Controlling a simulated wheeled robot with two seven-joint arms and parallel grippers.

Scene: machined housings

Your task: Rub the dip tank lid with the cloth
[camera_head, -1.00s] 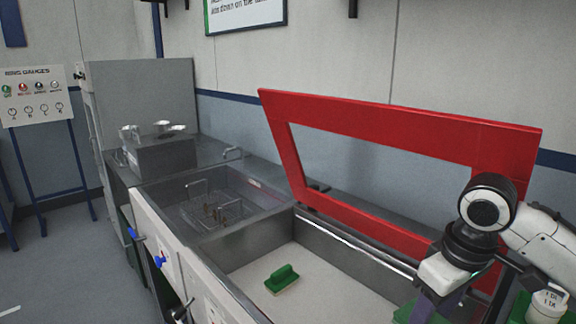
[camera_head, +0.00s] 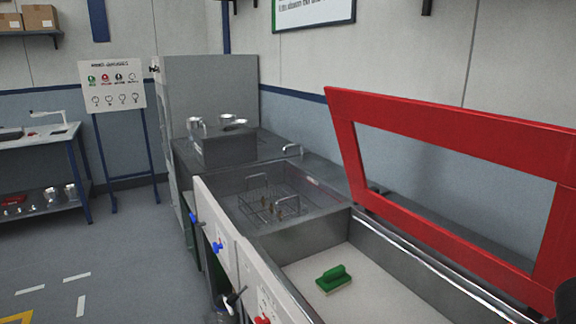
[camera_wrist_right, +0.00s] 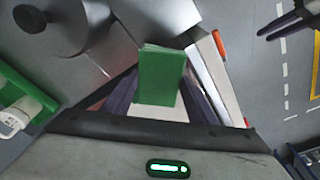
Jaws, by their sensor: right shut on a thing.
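The dip tank lid (camera_head: 452,126), a red frame with a large opening, stands raised and tilted back along the wall side of the tank in the head view. My right gripper (camera_wrist_right: 160,80) is shut on a flat green rectangular piece that looks like the folded cloth (camera_wrist_right: 162,72). A pale part shows below it between the dark fingers. The right gripper is out of the head view, and no contact with the lid shows. Dark, spread fingers at the top right of the wrist view look like my left gripper (camera_wrist_right: 270,24), open and empty above the floor.
A green-handled brush (camera_head: 335,279) lies in the pale-bottomed tank (camera_head: 395,255). Beyond it is a sink (camera_head: 233,204) with a wire basket (camera_head: 268,205). Metal parts stand on a box (camera_head: 224,147) farther back. The floor (camera_head: 130,250) at left is open.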

